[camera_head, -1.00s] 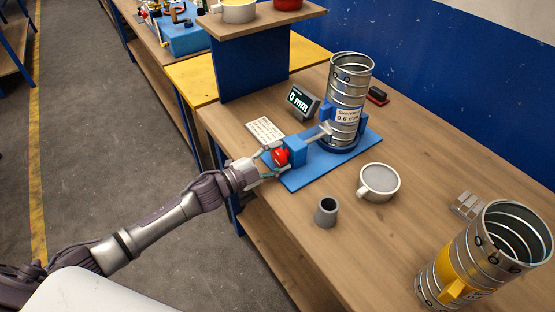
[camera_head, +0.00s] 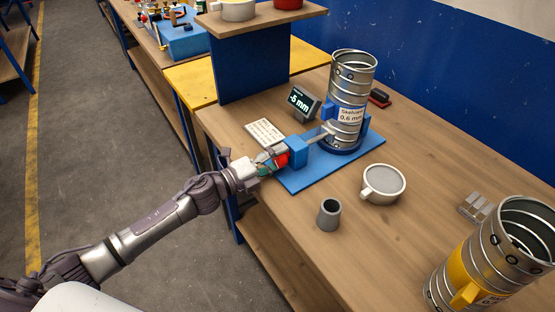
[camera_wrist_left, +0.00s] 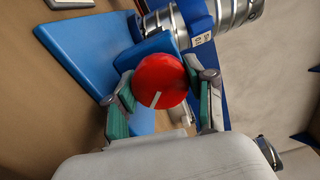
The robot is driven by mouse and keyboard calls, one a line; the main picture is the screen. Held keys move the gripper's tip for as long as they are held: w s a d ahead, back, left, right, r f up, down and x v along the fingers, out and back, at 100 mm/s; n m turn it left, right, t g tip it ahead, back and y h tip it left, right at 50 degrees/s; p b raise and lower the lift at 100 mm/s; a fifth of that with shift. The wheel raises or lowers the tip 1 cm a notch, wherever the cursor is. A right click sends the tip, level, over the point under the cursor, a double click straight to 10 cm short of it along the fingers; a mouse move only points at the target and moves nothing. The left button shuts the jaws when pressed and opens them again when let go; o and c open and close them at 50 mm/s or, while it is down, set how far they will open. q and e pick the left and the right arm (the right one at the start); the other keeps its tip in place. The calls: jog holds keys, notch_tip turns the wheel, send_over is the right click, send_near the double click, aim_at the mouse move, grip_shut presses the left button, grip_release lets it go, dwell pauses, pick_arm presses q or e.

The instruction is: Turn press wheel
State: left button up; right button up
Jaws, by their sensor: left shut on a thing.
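The red press wheel (camera_head: 282,160) sits on the front of a blue block (camera_head: 298,149) on a blue base plate (camera_head: 318,172). It also shows in the left wrist view (camera_wrist_left: 160,82), with a pale mark low on its face. My left gripper (camera_head: 272,158) is shut on the wheel, its green-padded fingers (camera_wrist_left: 162,105) on either side of the rim. A metal rod runs from the block to a spiral duct (camera_head: 350,90) standing upright in a blue holder. A small display (camera_head: 304,102) behind reads "-5 mm". My right gripper is not in view.
A paper card (camera_head: 263,134) lies left of the press. A white mug (camera_head: 384,182) and a grey cup (camera_head: 329,214) stand to the front. A second duct with a yellow band (camera_head: 478,268) stands at the lower right. A blue shelf (camera_head: 252,68) rises behind.

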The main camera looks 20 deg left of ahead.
pick_arm(q)
jog(key=shift+m, duration=0.4)
jog(key=o, duration=1.2)
jog(key=shift+f, duration=0.1)
jog(key=shift+s, duration=0.1)
jog(key=shift+s+a+f, duration=0.15)
jog(key=shift+s+a, duration=0.15)
jog(key=shift+s, duration=0.05)
jog(key=shift+r+v, duration=0.15)
jog(key=shift+v, duration=1.6)
jog(key=shift+r+v, duration=0.2)
jog(key=shift+v, duration=1.5)
